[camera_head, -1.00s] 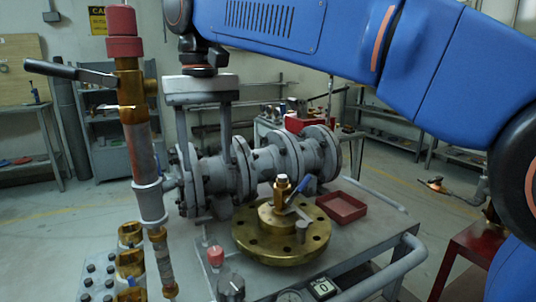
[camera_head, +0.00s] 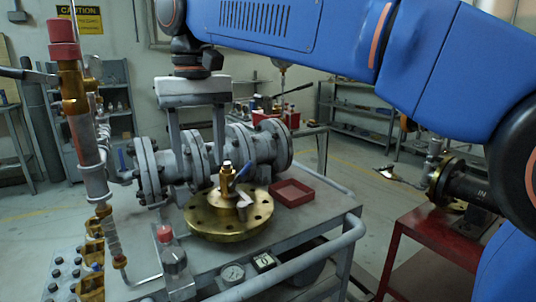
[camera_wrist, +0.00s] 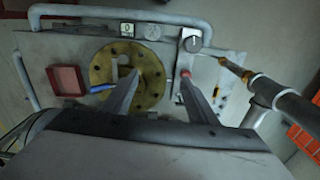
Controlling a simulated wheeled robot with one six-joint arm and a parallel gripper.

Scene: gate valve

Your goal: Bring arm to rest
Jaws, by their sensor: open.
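My blue arm reaches across the top of the head view. My gripper (camera_head: 197,132) hangs from it, pointing down, with its two fingers apart and nothing seen between them. The flange shows between and left of the fingers in the wrist view (camera_wrist: 150,82). Contact with the pipe cannot be told.
A vertical pipe with a red cap (camera_head: 62,30) stands at the left. A red tray (camera_head: 293,193), a red knob (camera_head: 165,233) and a gauge (camera_head: 232,273) are on the grey bench (camera_head: 325,222). A red table (camera_head: 430,235) stands right.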

